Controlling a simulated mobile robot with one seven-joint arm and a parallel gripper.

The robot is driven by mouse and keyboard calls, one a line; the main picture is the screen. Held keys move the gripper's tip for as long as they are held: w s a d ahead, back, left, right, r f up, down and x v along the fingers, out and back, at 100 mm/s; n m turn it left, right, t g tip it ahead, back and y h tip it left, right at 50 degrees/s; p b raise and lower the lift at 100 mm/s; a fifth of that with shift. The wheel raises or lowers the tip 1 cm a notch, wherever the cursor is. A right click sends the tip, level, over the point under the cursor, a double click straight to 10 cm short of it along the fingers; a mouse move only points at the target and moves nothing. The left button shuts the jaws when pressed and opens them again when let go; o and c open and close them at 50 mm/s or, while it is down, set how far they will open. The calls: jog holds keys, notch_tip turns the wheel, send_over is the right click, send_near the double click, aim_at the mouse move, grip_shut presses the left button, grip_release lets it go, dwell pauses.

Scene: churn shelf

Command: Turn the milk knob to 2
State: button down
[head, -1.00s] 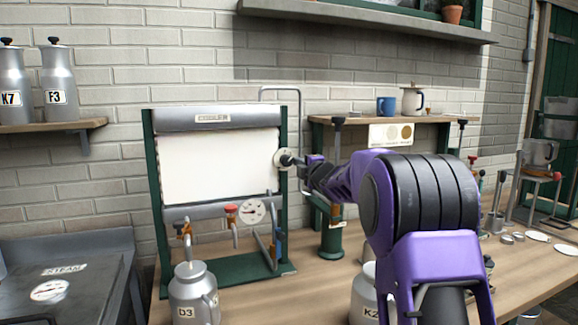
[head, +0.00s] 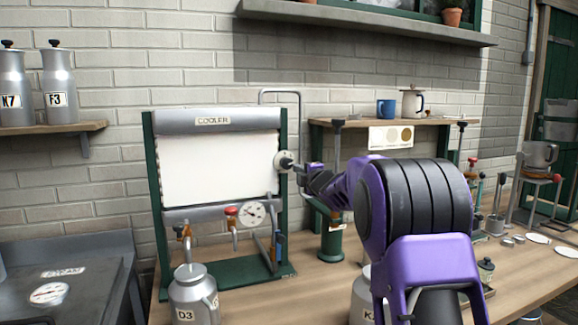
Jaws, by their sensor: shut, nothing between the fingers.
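The cooler (head: 212,121) is a green-framed stand with a white panel in the head view. My gripper (head: 298,168) is shut and empty, just right of this knob and slightly lower. Whether the fingertips touch it I cannot tell. My purple arm reaches in from the lower right.
A white gauge (head: 252,212) and a red-topped tap (head: 232,212) sit low on the cooler. Can D3 (head: 194,296) stands in front of it. A green pillar (head: 331,240) stands right of the cooler, below a shelf (head: 440,120) with a blue mug (head: 386,108).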

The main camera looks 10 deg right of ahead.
jog(key=shift+s+d+f, duration=0.1)
jog(key=shift+s+d, duration=0.15)
jog(key=shift+s, duration=0.7)
jog(key=shift+s+d, duration=0.25)
jog(key=shift+s, duration=0.75)
jog(key=shift+s+d+f, duration=0.1)
jog(key=shift+s+d, duration=0.15)
jog(key=shift+s, duration=0.7)
jog(key=shift+r, duration=0.1)
